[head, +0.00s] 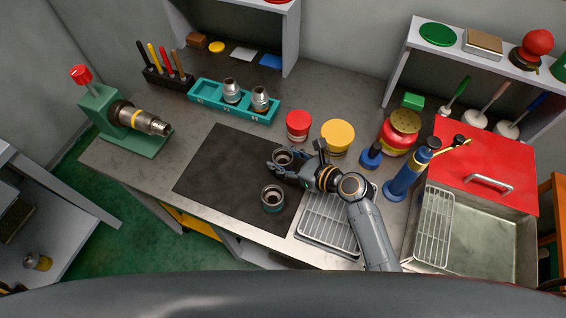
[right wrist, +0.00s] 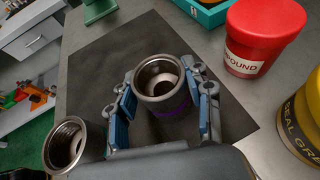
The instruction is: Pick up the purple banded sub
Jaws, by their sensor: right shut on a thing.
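The purple banded sub (right wrist: 160,80) is a metal cup-like part, open at the top, with a purple band low on its side in the right wrist view. It shows in the head view (head: 283,156) at the upper right of the dark mat. My right gripper (head: 284,165) is shut on it, with a blue-padded finger on each side. The sub looks upright; I cannot tell whether it touches the mat. A second metal sub (head: 272,198) with a greenish lower part stands on the mat nearer to me. My left gripper is out of view.
A teal tray (head: 215,98) holds two metal parts behind the dark mat (head: 215,180). A red tub (head: 297,125) and a yellow tub (head: 337,137) stand close behind the gripper. A wire rack (head: 328,222) lies right of the mat. The mat's left side is clear.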

